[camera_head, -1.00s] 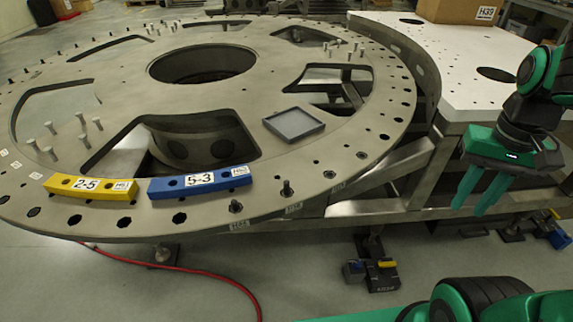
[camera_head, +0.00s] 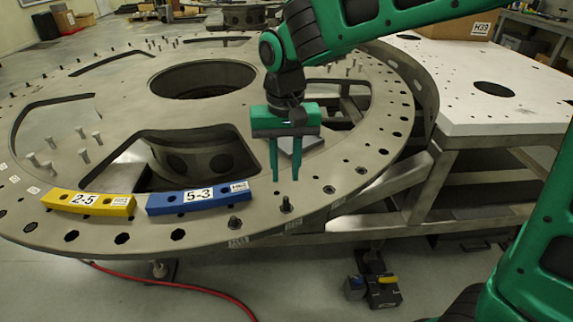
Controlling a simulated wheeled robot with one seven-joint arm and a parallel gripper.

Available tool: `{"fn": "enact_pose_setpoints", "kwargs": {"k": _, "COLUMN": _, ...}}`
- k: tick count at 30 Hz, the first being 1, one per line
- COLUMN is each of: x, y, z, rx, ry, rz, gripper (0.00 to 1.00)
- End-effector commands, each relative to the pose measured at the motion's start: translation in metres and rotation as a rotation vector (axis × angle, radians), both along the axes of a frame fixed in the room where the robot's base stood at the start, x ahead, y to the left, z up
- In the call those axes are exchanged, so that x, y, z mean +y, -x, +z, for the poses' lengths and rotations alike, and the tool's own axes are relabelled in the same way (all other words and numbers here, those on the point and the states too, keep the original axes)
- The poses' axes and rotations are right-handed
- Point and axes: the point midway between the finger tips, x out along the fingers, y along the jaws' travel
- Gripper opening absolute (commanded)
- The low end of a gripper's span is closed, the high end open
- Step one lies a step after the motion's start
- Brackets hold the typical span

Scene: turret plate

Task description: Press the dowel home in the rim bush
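A dark dowel (camera_head: 286,204) stands upright in a hole of the turret plate's rim (camera_head: 330,203), at the near right. The bush around each is too small to tell clearly. My gripper (camera_head: 285,178) points down above the plate, just above and behind the dowel in the picture. Its two green fingers are apart with nothing seen between them. The fingertips look clear of the dowel.
A yellow block marked 2-5 (camera_head: 90,202) and a blue block marked 5-3 (camera_head: 198,197) lie on the rim to the left. Several pale pins (camera_head: 81,144) stand at left. A white table (camera_head: 470,125) adjoins at right.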

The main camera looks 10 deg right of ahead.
Motion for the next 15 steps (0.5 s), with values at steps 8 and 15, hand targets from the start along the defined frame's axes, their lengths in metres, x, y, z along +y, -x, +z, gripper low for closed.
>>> {"fn": "enact_pose_setpoints", "kwargs": {"k": 8, "x": -0.001, "y": 0.001, "z": -0.027, "rx": 0.002, "ry": 0.002, "rz": 0.0, "gripper": 0.25}}
{"fn": "enact_pose_setpoints", "kwargs": {"k": 15, "x": -0.001, "y": 0.001, "z": -0.051, "rx": 0.002, "ry": 0.002, "rz": 0.0, "gripper": 0.25}}
